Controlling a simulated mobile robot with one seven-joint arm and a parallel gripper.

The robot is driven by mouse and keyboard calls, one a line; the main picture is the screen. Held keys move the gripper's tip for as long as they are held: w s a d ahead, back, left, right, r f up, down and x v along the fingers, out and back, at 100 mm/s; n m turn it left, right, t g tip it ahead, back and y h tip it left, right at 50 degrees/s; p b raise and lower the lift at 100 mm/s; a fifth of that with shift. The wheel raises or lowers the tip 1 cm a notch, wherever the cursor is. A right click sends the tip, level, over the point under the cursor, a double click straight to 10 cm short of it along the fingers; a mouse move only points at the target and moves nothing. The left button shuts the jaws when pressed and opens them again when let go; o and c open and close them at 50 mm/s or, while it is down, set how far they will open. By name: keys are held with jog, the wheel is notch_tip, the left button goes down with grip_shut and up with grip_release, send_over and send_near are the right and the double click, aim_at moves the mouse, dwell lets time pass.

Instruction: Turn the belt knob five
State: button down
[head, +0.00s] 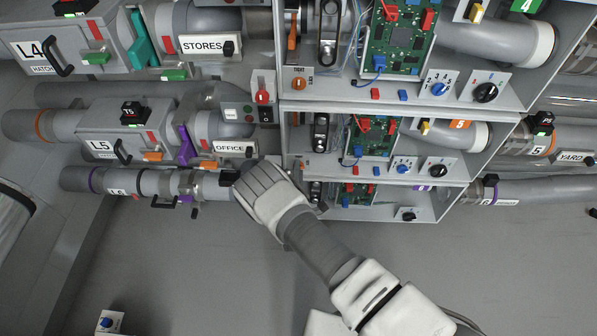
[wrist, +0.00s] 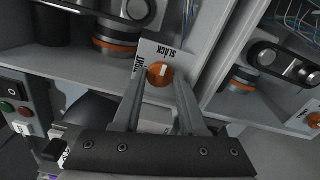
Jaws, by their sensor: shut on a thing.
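In the wrist view, an orange belt knob (wrist: 159,75) with a pale pointer mark sits on a white plate (wrist: 151,53) lettered SLACK and TIGHT. My gripper (wrist: 163,86) has its two grey fingers on either side of this knob and is shut on it. The pointer looks roughly upright in the wrist view, towards the lettered side. In the head view, my white hand (head: 268,190) reaches in at the lower left of the middle open cabinet. It hides its fingertips and the knob there.
Another orange knob (head: 299,84) shows on the upper cabinet in the head view. Circuit boards (head: 372,137), a blue knob (head: 403,169) and a black knob (head: 438,170) are to the right. The OFFICE pipe (head: 226,125) is close on the left. Open floor (head: 180,270) lies below.

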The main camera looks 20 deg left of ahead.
jog(key=c, duration=0.7)
grip_release()
jog(key=shift+c, duration=0.2)
jog(key=shift+s, duration=0.15)
jog(key=p+v, duration=0.3)
jog(key=v, duration=1.4)
jog(key=shift+d, duration=0.15)
